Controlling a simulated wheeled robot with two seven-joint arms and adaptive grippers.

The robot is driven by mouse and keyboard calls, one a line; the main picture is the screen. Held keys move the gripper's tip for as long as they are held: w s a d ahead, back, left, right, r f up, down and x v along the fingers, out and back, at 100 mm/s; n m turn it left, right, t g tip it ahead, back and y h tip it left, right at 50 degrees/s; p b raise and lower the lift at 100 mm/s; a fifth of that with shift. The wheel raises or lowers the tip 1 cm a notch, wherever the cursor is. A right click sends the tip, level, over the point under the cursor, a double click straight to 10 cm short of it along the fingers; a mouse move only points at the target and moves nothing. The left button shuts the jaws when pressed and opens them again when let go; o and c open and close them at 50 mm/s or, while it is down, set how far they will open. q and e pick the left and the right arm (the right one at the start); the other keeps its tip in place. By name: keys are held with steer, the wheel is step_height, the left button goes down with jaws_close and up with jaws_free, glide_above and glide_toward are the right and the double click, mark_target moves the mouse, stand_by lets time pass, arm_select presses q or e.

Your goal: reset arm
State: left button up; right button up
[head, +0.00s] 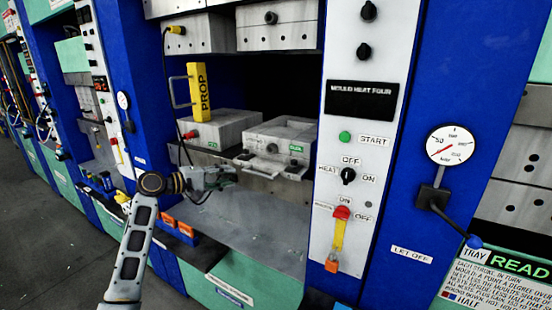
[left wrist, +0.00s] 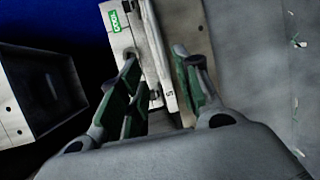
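My left arm comes in from the lower left in the head view. In the left wrist view the gripper's two green-padded fingers (left wrist: 160,92) stand apart. Part of a pale block with a green label (left wrist: 117,20) shows beyond and between them; I cannot tell whether the fingers touch it. My right gripper is in neither view.
A white control panel (head: 352,205) with a red-topped switch and a gauge (head: 450,145) are to the right. The grey floor (head: 50,225) at left looks clear.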

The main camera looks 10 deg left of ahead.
arm_select(q)
step_height(320, 180, down, 15)
steer(key=w+a+n+y, duration=0.1)
steer(key=w+y, duration=0.2)
steer(key=s+f+m+g+y, duration=0.15)
steer(key=s+f, duration=0.25)
steer(key=f, duration=0.9)
steer(key=s+a+f+g+y, duration=0.15)
steer(key=s+f, duration=0.25)
steer(key=f, duration=1)
steer(key=s+f+m+g+y, duration=0.15)
steer(key=s+f, duration=0.35)
steer(key=f, duration=0.8)
steer(key=s+d+f+m+g+y, duration=0.1)
steer(key=s+f+m+g+y, duration=0.25)
steer(key=s+f, duration=1.8)
steer(key=s+d+f+m+g, duration=0.1)
steer(key=s+f+m, duration=0.1)
steer(key=s, duration=0.8)
steer(key=s+d+f+m+g, duration=0.1)
steer(key=s+f+m, duration=0.2)
steer(key=s, duration=0.8)
steer(key=s+d+f+m, duration=0.2)
steer(key=s+f, duration=0.2)
steer(key=s, duration=0.6)
steer(key=shift+s+f+g, duration=0.2)
steer(key=shift+s+g, duration=0.05)
steer(key=shift+g, duration=0.15)
